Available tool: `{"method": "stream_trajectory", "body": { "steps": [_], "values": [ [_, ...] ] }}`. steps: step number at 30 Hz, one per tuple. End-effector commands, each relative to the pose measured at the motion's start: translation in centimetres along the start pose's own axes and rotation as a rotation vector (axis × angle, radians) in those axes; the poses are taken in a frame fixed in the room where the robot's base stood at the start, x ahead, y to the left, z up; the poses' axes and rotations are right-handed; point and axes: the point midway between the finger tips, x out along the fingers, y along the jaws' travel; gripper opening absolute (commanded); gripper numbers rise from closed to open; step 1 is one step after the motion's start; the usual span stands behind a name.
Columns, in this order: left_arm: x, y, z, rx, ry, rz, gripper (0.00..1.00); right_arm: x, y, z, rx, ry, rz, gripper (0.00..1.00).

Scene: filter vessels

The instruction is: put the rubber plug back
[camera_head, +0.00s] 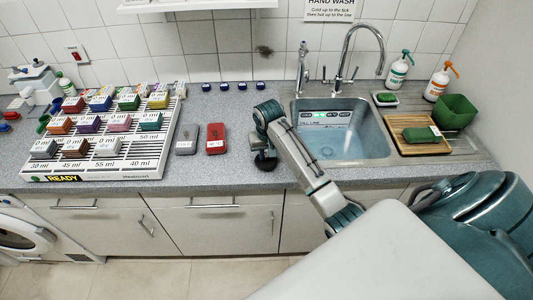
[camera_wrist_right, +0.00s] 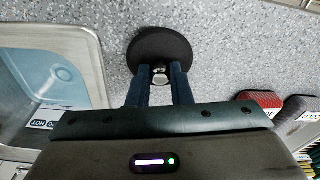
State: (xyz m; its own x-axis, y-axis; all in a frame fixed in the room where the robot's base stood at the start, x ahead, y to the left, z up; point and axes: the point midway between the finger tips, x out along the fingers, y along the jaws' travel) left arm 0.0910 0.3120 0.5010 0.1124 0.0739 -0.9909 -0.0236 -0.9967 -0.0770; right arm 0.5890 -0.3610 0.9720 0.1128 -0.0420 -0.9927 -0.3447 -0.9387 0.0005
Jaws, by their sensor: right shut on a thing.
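The rubber plug (camera_head: 264,162) is a black disc held over the grey counter, just left of the sink. It also shows in the right wrist view (camera_wrist_right: 160,46), with a small metal fitting between the fingers. My right gripper (camera_head: 263,148) is shut on the plug; its fingers show on both sides of the fitting in the wrist view (camera_wrist_right: 158,78). The sink (camera_head: 350,150) is a rectangular metal basin with bluish water in it and a label on its back wall. The drain hole cannot be made out. My left gripper is not in view.
A white rack (camera_head: 90,170) of colored labelled blocks stands at the left. A grey block (camera_head: 187,139) and a red block (camera_head: 215,138) lie on the counter. A tall faucet (camera_head: 345,60) rises behind the sink. A wooden tray (camera_head: 407,148) and green tub (camera_head: 455,112) are at right.

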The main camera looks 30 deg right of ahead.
Motion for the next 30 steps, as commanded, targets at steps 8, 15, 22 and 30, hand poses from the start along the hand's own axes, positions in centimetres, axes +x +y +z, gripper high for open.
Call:
{"method": "stream_trajectory", "body": {
  "steps": [8, 15, 22, 30],
  "values": [
    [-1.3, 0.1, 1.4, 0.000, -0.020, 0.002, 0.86, 1.9, 0.0, 0.2, 0.001, 0.001, 0.000, 0.00],
    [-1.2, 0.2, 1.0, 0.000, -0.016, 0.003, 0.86, 2.1, 0.0, 0.3, 0.001, 0.001, 0.000, 0.00],
    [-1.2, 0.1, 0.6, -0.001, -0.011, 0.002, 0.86, 2.1, 0.0, 0.3, 0.001, 0.001, 0.000, 0.40],
    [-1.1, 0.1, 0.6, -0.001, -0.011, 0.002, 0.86, 1.7, 0.0, 0.2, 0.000, 0.002, 0.000, 0.40]
  ]
}}
